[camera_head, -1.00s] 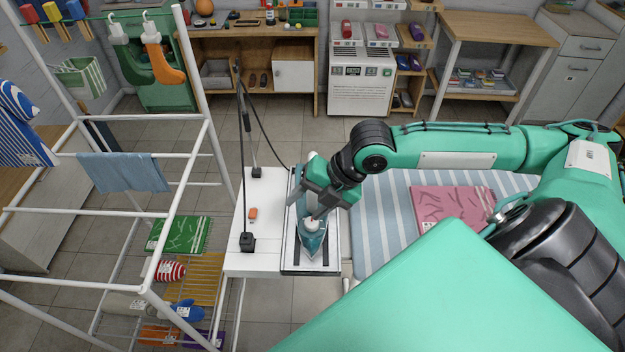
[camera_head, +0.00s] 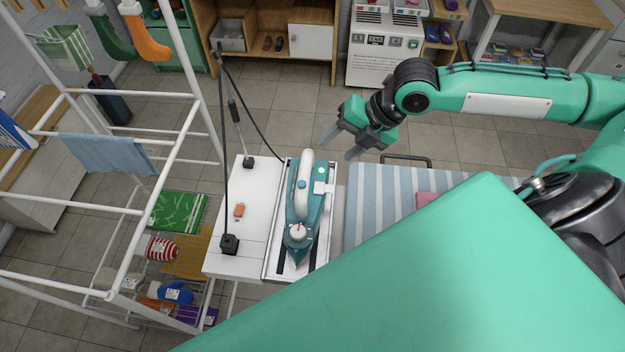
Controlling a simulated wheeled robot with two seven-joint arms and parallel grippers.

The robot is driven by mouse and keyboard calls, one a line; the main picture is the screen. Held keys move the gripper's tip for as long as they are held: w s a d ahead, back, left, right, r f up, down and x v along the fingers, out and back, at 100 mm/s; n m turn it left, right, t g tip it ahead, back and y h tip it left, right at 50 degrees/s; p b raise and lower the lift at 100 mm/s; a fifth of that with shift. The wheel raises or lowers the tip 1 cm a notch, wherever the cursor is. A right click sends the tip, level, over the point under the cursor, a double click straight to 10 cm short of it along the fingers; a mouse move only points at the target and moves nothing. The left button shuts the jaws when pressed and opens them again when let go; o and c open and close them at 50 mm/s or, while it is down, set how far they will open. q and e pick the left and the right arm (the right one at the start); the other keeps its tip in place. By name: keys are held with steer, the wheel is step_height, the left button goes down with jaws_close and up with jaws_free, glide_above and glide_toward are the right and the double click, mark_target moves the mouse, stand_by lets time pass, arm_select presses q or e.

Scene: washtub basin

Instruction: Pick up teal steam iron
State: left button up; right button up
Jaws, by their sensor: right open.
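The teal steam iron (camera_head: 299,232) with a white handle lies on the metal rest tray (camera_head: 326,240) at the left end of the ironing board. Its tip points toward the bottom of the picture. My right gripper (camera_head: 336,146) is open and empty, above and to the upper right of the iron, apart from it. Its fingers point down and left. The iron is fully in view. My left gripper is not in view.
A white drying rack (camera_head: 185,150) stands on the left. A cord holder (camera_head: 230,243) and a small orange thing (camera_head: 239,210) are on the white shelf left of the iron. The striped board (camera_head: 370,200) is to the right. My own teal body hides the lower right.

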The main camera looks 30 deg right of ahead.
mark_target(308, 172)
steer(key=x, duration=0.3)
steer(key=p+x, duration=0.1)
steer(key=x, duration=0.2)
steer(key=shift+a+f, duration=0.2)
steer(key=shift+a, duration=0.3)
steer(key=shift+w+a+f+p, duration=0.1)
steer(key=shift+w+f+p, duration=0.05)
steer(key=shift+f+p, duration=0.2)
steer(key=shift+a+f, duration=0.25)
steer(key=shift+a, duration=0.05)
steer(key=shift+a+f, duration=0.1)
steer(key=shift+w+a+f+p, duration=0.15)
steer(key=shift+a+f+p, duration=0.1)
steer(key=shift+p, duration=0.25)
steer(key=p+x, duration=0.1)
steer(key=x, duration=0.2)
steer(key=shift+w+a+f+p, duration=0.1)
steer(key=shift+a+f+p, duration=0.2)
steer(key=shift+f, duration=0.25)
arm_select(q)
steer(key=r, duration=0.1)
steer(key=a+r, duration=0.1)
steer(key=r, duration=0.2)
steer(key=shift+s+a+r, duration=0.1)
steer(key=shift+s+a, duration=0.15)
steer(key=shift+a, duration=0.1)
arm_select(e)
steer(key=shift+d, duration=0.1)
steer(key=shift+c, duration=0.4)
